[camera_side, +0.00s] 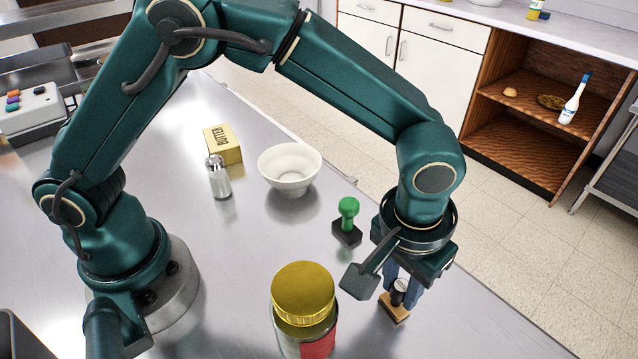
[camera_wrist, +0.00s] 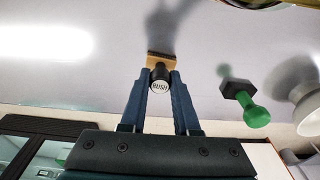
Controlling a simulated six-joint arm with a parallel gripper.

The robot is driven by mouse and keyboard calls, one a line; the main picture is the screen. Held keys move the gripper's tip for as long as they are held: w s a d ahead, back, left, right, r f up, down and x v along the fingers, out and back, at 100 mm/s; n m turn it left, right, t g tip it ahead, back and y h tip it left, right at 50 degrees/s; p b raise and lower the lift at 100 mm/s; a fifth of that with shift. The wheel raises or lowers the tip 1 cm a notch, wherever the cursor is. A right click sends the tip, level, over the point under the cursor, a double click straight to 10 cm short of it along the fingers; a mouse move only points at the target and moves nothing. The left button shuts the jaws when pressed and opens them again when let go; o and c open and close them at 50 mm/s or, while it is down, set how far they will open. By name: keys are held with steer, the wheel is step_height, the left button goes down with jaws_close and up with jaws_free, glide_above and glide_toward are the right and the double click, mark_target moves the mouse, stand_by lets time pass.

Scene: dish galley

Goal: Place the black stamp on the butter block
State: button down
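The black stamp (camera_side: 399,291) has a black handle and a light wooden base. It is low at the table's right, below my gripper (camera_side: 402,288). I cannot tell whether the base touches the table. The yellow butter block (camera_side: 223,145), marked "BUTTER", lies at the back of the table, beyond the shaker, away from my gripper.
A green-handled stamp (camera_side: 348,220) stands left of my gripper; it also shows in the wrist view (camera_wrist: 245,102). A white bowl (camera_side: 290,168) and a shaker (camera_side: 218,177) stand near the butter. A gold-lidded jar (camera_side: 304,295) stands in front. The table's middle is clear.

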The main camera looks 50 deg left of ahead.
steer(key=shift+r, duration=0.1)
steer(key=shift+r, duration=0.55)
steer(key=r, duration=0.2)
steer(key=a+r, duration=0.1)
steer(key=shift+w+a+r, duration=0.15)
steer(key=shift+w+r, duration=0.05)
steer(key=shift+r, duration=0.15)
steer(key=w+a+r, duration=0.2)
steer(key=a+r, duration=0.3)
steer(key=a, duration=0.4)
steer(key=n+g+y, duration=0.1)
steer(key=n+g, duration=0.1)
steer(key=n, duration=1.8)
glide_above(220, 136)
steer(key=f, duration=0.1)
steer(key=shift+f, duration=2.1)
